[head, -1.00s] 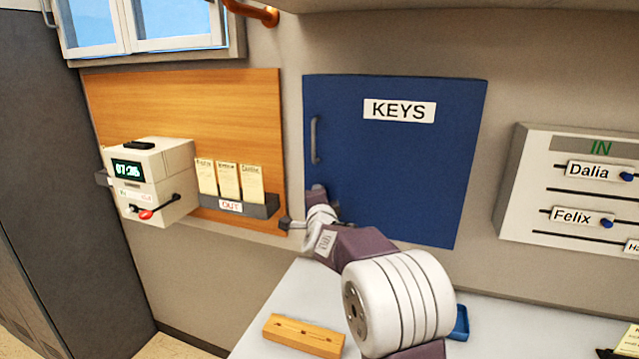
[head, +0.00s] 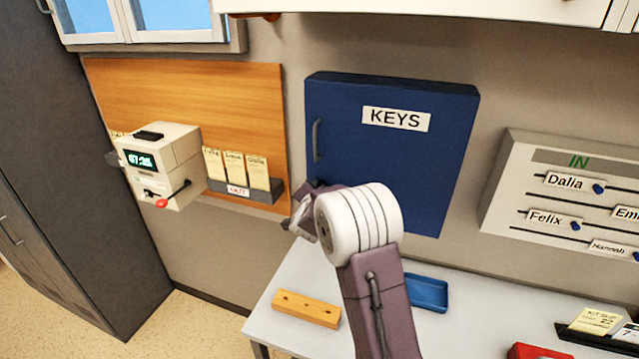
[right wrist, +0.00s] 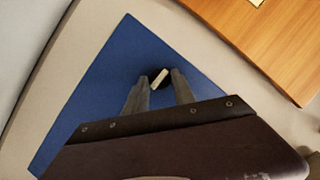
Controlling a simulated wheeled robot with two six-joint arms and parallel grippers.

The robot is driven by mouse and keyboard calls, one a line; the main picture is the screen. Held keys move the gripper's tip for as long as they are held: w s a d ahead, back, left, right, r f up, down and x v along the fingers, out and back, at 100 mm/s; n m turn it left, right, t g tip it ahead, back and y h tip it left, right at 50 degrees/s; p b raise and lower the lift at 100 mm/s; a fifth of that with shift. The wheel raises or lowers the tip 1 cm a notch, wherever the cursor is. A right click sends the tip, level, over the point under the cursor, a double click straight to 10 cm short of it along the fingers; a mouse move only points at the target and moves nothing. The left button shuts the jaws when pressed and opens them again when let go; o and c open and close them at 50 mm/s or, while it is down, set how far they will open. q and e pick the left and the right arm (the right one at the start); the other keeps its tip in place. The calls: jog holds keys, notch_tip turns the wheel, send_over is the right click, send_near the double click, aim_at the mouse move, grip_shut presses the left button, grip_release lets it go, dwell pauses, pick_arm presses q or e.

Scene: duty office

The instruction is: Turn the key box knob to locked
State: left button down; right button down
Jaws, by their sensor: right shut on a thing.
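The blue key box (head: 430,165), labelled KEYS, is on the wall above the desk, its door shut and a grey handle at its left edge. My right gripper (head: 303,213) is at the door's lower left corner; my arm hides the knob in the head view. In the right wrist view, the round dark knob (right wrist: 153,71) on the blue door has a cream pointer bar, which lies tilted. My right gripper (right wrist: 161,77) is shut on this knob, one finger on each side. No position words by the knob are readable. My left gripper is in neither view.
A time clock (head: 165,165) and a card rack (head: 245,190) are left of the key box. A name board (head: 520,185) hangs to its right. On the desk (head: 480,320) below are a wooden block (head: 306,308) and a blue tray (head: 428,291).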

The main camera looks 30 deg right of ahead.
dwell(0.4)
jog(key=c, duration=1)
grip_release()
jog(key=shift+c, duration=0.2)
jog(key=shift+a, duration=0.1)
jog(key=b+v, duration=0.1)
jog(key=v, duration=0.8)
jog(key=shift+b, duration=0.35)
jog(key=shift+w, duration=0.1)
